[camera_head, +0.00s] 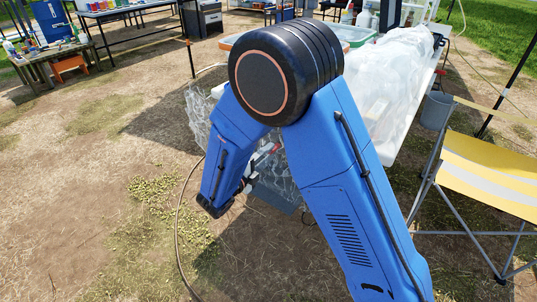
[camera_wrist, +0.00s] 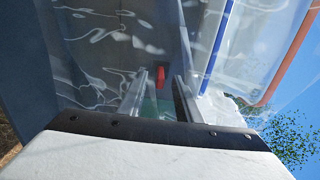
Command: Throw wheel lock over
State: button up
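I cannot clearly make out a wheel lock. A small red part (camera_wrist: 160,74) shows ahead of my gripper (camera_wrist: 160,86) in the wrist view, between the lines of its two fingers. The fingers are apart, with a gap between them, and I see nothing clamped there. I cannot tell whether the red part touches a finger. In the head view my blue arm hides most of the gripper; a small red piece (camera_head: 265,154) shows beside the arm, in front of clear plastic sheeting (camera_head: 272,182).
A white table (camera_head: 386,150) under clear plastic stands behind my arm. A yellow-and-white folding chair (camera_head: 490,165) and a grey bucket (camera_head: 436,110) are at the right. A cable (camera_head: 180,215) lies on the ground. The dirt at the left is open; tables with bottles stand beyond.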

jog(key=shift+c, duration=0.3)
grip_shut()
jog(key=c, duration=0.7)
grip_release()
jog(key=shift+w+d+f+t+h, duration=0.15)
jog(key=shift+f+t+h, duration=0.15)
jog(key=shift+f, duration=0.4)
jog(key=shift+w+d+f+t+h, duration=0.1)
jog(key=shift+w+f+t+h, duration=0.15)
jog(key=shift+f, duration=0.45)
jog(key=shift+o, duration=0.3)
jog(key=shift+d+f+t, duration=0.1)
jog(key=shift+f+t, duration=0.25)
jog(key=shift+f, duration=0.1)
jog(key=shift+o, duration=0.5)
jog(key=shift+w+d+f+t+h, duration=0.3)
jog(key=shift+w+f+t+h, duration=0.1)
jog(key=shift+f, duration=0.15)
jog(key=shift+w+d+f+t+h, duration=0.25)
jog(key=shift+w+f+t+h, duration=0.1)
jog(key=shift+f, duration=0.15)
jog(key=shift+o, duration=0.4)
jog(key=shift+f, duration=0.1)
